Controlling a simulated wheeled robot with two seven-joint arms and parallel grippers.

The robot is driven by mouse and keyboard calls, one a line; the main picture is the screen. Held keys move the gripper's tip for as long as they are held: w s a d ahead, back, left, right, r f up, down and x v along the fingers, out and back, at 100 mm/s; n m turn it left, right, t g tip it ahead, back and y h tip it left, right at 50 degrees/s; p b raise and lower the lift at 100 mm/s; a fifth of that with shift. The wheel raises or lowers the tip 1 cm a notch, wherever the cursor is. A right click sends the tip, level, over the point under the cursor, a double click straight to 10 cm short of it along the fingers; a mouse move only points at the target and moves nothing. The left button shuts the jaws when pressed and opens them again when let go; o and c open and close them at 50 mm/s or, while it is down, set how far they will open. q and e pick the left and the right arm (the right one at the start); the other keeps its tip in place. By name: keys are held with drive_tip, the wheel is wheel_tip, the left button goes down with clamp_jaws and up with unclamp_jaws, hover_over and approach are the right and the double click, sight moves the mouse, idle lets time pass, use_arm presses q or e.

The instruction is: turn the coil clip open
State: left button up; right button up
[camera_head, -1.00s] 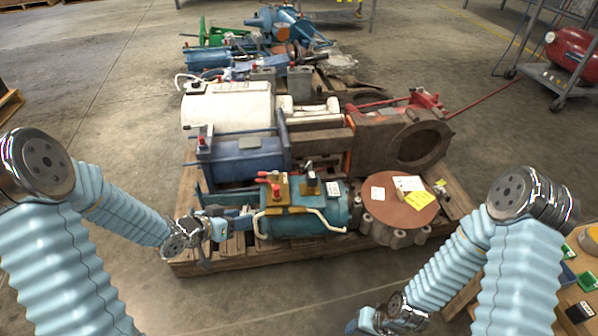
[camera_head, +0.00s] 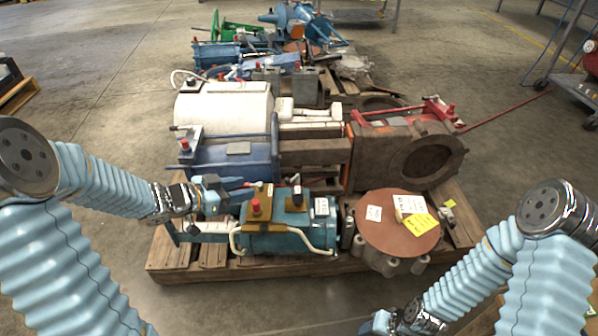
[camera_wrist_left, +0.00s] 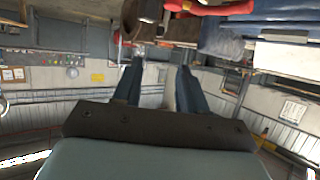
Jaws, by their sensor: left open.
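My left gripper (camera_head: 243,192) is open just left of the brass block with the red cap, above the unit's left end. In the left wrist view its two blue fingers (camera_wrist_left: 160,80) are spread with nothing seen between them. My right gripper (camera_head: 378,325) is low at the bottom edge, partly cut off.
A round brown flange (camera_head: 398,222) with tags sits right of the teal unit. A blue cylinder (camera_head: 232,160), a white cylinder (camera_head: 222,108) and a rusty housing (camera_head: 400,155) crowd behind. The floor before the wooden pallet (camera_head: 215,272) is clear.

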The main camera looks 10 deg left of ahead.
use_arm(q)
drive_tip(key=b+x, duration=0.3)
drive_tip(key=x, duration=1.1)
drive_tip(key=shift+w+d+r+b, duration=0.1)
drive_tip(key=shift+w+d+b, duration=0.05)
drive_tip(key=shift+b, duration=0.2)
clamp_jaws()
